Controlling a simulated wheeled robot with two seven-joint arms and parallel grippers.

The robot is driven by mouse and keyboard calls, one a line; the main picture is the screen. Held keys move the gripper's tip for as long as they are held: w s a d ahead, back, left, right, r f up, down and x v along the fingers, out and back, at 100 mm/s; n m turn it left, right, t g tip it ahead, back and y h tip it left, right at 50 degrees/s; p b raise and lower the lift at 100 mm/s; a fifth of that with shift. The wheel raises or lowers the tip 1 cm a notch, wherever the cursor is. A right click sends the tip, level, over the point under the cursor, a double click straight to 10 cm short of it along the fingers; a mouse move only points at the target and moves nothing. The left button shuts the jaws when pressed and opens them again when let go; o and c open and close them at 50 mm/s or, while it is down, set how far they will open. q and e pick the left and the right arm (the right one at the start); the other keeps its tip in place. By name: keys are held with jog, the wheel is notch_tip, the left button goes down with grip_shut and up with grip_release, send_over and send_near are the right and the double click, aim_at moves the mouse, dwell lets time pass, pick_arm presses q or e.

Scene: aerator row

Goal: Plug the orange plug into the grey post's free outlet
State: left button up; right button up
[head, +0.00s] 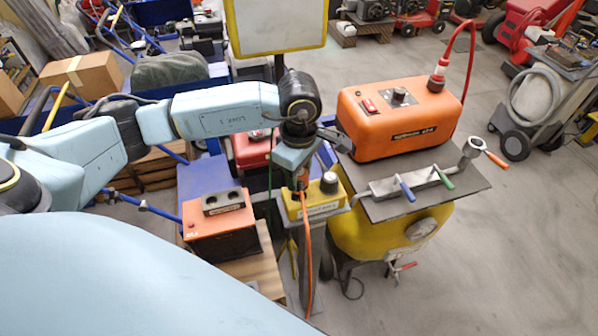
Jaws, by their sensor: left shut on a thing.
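My left gripper (299,177) points down over the left part of a yellow outlet box (323,207) on top of the grey post (288,226). It is shut on the orange plug, which the fingers mostly hide. The plug's orange cable (307,240) hangs down in front of the box and post. A black round cap or plug (328,183) stands on the right part of the box. The gripper hides the free outlet, and I cannot tell whether the plug is in it or just above it. My right gripper is not in view.
Right of the post, an orange machine (400,117) with a red cable stands on a dark plate (440,190) over a yellow tank (375,235). A valve bar with coloured handles (411,184) lies in front. An orange-and-black box (219,226) stands left. Open floor (500,270) lies right.

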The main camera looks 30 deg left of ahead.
pick_arm(q)
jog(key=shift+f, duration=0.15)
jog(key=shift+f+b, duration=0.35)
jog(key=shift+b, duration=0.15)
jog(key=shift+f+b, duration=1.7)
jog(key=shift+f, duration=0.05)
jog(key=o, duration=1.1)
jog(key=shift+r, duration=0.1)
notch_tip(320, 180, up, 13)
jog(key=shift+r+b, duration=0.2)
jog(key=shift+b, duration=0.1)
